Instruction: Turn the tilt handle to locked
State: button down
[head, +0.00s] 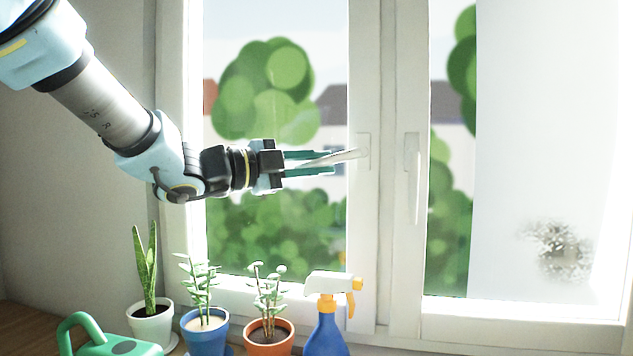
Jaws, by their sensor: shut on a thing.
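A window with two sashes fills the head view. The left sash has a white handle (345,156) on a plate at its right edge. This handle points left, close to horizontal, with its free end slightly lower. My gripper (322,162) comes in from the left and is shut on this handle, with one green finger above it and one below. The right sash has a second white handle (412,180), which hangs straight down. The sash edges show no clear gap. No writing on the handles can be read.
On the sill below stand a potted snake plant (150,300), a blue pot (206,335), an orange pot (268,335) and a blue spray bottle (328,325). A green watering can (105,343) is at the lower left. A pale panel (530,130) covers much of the right pane.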

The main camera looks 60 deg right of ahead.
jog(key=f+b, duration=0.1)
jog(key=b, duration=0.1)
jog(key=f+n+h+b, duration=0.1)
jog(key=f+b, duration=0.1)
jog(key=b, duration=0.1)
jog(key=shift+s+d+n+g+h+b, duration=0.1)
jog(key=shift+s+n+g+h+b, duration=0.2)
jog(key=shift+n+h+b, duration=0.1)
jog(key=s+n+h+b, duration=0.1)
jog(key=n+b, duration=0.1)
jog(key=b, duration=0.3)
jog(key=s+f+n+t+h+b, duration=0.1)
jog(key=n+h+b, duration=0.1)
jog(key=b, duration=0.3)
jog(key=s+d+f+n+t+h+b, duration=0.1)
jog(key=n+h+b, duration=0.1)
jog(key=b, duration=0.3)
jog(key=shift+f+n, duration=0.1)
jog(key=shift+n, duration=0.7)
jog(key=shift+h, duration=0.3)
jog(key=shift+t, duration=0.4)
jog(key=c, duration=0.8)
grip_release()
